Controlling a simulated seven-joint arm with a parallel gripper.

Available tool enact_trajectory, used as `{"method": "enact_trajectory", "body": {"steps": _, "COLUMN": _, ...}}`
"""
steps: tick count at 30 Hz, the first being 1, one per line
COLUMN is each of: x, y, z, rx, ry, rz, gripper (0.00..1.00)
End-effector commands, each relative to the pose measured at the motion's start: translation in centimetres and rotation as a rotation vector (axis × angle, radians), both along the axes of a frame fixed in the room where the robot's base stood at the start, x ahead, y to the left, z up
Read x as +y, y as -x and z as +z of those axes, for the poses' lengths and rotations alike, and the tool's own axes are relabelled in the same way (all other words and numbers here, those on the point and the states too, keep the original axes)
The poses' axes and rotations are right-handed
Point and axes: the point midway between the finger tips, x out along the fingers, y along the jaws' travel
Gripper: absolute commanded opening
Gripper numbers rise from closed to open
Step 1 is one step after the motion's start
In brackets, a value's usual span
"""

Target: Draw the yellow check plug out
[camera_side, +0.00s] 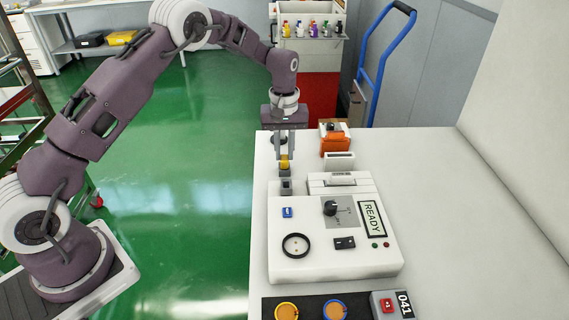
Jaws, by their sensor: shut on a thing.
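The yellow check plug (284,163) is a small yellow piece between the fingers of my gripper (286,158). My gripper points down and is shut on it. The plug is just above a small grey block (286,186) at the back left of the white device (330,258). The fingers hide part of the plug, and I cannot tell whether its lower end is still inside the block.
The device carries a dark knob (330,208), a READY display (373,218) and a black ring (295,245). Behind it stand a white slotted block (339,160) and an orange item (334,144). The white table (440,190) is clear to the right.

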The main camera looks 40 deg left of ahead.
Motion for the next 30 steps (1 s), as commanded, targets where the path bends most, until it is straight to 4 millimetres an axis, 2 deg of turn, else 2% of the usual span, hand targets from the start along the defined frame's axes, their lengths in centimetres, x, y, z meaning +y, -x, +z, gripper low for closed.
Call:
{"method": "enact_trajectory", "body": {"steps": 22, "x": 0.0, "y": 0.0, "z": 2.9, "rx": -0.001, "ry": 0.000, "rz": -0.001, "gripper": 0.00}}
{"method": "enact_trajectory", "body": {"steps": 30, "x": 0.0, "y": 0.0, "z": 3.0, "rx": 0.000, "ry": 0.000, "rz": 0.000, "gripper": 0.00}}
